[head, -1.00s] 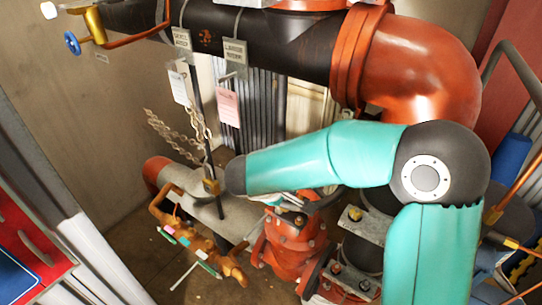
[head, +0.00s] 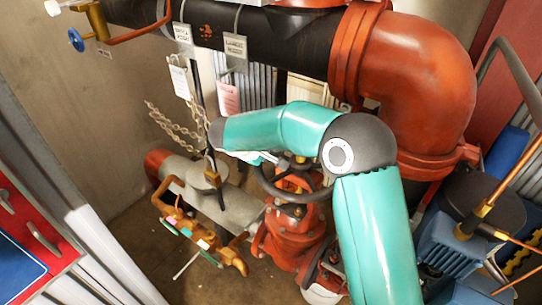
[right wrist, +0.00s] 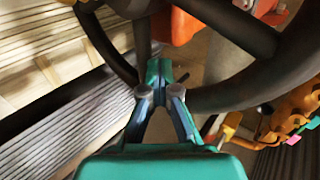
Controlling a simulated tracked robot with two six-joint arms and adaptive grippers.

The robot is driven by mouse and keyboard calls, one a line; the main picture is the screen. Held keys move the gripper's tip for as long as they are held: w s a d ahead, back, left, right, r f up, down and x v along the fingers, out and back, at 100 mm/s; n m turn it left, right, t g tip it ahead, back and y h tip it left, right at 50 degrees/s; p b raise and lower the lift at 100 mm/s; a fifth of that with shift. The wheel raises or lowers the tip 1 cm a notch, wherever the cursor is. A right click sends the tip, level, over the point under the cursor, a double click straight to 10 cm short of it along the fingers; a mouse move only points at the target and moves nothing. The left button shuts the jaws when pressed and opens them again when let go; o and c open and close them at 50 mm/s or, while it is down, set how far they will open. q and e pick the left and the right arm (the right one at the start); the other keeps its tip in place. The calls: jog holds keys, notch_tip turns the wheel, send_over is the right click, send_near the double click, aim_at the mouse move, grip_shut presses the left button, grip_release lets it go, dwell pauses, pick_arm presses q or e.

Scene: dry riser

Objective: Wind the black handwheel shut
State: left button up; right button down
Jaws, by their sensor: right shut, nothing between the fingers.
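The black handwheel (head: 280,194) sits on top of a red valve (head: 285,240) in the middle of the head view, partly covered by my right arm. In the right wrist view its dark rim (right wrist: 245,92) and a thick spoke (right wrist: 232,25) fill the upper part. My right gripper (right wrist: 160,68) is shut and empty. Its fingertips overlap the rim and show in the opening between spokes; I cannot tell if they touch. In the head view the right gripper (head: 262,157) is at the wheel's far left side, small and partly hidden. My left gripper is not in view.
A black pipe (head: 280,52) with hanging tags and a large red elbow (head: 425,80) stand behind. A brass manifold (head: 190,228) and chain (head: 175,128) are left of the valve. A blue motor (head: 455,240) is at right. Bare floor (head: 200,285) shows lower left.

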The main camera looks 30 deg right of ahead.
jog(key=shift+a+f, duration=0.3)
notch_tip(320, 180, up, 6)
jog(key=p, duration=0.2)
jog(key=shift+a+f+p, duration=0.1)
jog(key=shift+f+p, duration=0.15)
jog(key=shift+p, duration=0.05)
